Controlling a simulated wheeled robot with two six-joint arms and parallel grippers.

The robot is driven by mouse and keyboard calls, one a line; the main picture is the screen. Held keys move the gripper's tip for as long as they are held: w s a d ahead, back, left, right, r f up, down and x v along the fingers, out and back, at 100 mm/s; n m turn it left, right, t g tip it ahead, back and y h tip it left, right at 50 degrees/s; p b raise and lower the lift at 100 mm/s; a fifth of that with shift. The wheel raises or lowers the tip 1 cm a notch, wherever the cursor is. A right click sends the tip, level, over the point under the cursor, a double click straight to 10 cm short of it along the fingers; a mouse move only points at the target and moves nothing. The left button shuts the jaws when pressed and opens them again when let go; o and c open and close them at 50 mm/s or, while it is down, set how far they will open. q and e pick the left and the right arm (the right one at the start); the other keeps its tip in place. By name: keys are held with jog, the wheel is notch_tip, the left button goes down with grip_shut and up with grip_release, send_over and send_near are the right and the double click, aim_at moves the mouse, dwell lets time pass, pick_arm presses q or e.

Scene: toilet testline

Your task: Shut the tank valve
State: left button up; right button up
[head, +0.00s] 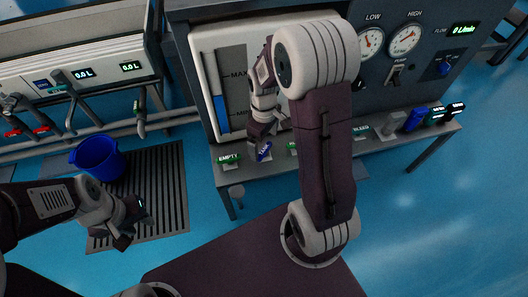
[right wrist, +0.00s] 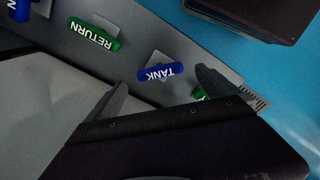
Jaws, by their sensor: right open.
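The tank valve is a blue handle marked TANK (right wrist: 158,73) on a small grey plate on the shelf. In the right wrist view it lies between my right gripper's fingers (right wrist: 162,90), nearer the right one, with no clear contact. It sits at an angle to the green RETURN handle. In the head view the blue handle (head: 264,152) shows just below my right gripper (head: 261,137), which is open. My left gripper (head: 132,226) hangs over the floor grating, away from the valves; its finger gap is unclear.
The green RETURN handle (right wrist: 93,34) and green EMPTY handle (head: 229,159) flank the tank valve. More handles stand along the shelf (head: 400,140). The level gauge (head: 225,85) is behind. A blue bucket (head: 97,158) stands on the grating at left.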

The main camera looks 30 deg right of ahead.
aim_at(264, 149)
notch_tip(264, 149, down, 4)
jog(key=shift+f+b, duration=0.1)
jog(key=shift+b, duration=0.75)
pick_arm(q)
notch_tip(264, 149, down, 3)
jog(key=shift+r, duration=0.1)
pick_arm(e)
jog(key=shift+r, duration=0.2)
jog(key=c, duration=1.4)
jog(key=shift+o, duration=0.2)
jog(key=shift+r+m+p, duration=0.2)
jog(key=shift+m+p, duration=0.2)
jog(key=shift+p, duration=0.4)
jog(key=m+p, duration=0.4)
jog(key=p, duration=0.1)
jog(key=shift+m, duration=0.3)
pick_arm(q)
notch_tip(264, 149, up, 10)
jog(key=p, duration=0.3)
jog(key=shift+p, duration=0.3)
pick_arm(e)
jog(key=shift+f+m, duration=0.15)
jog(key=shift+m, duration=1.65)
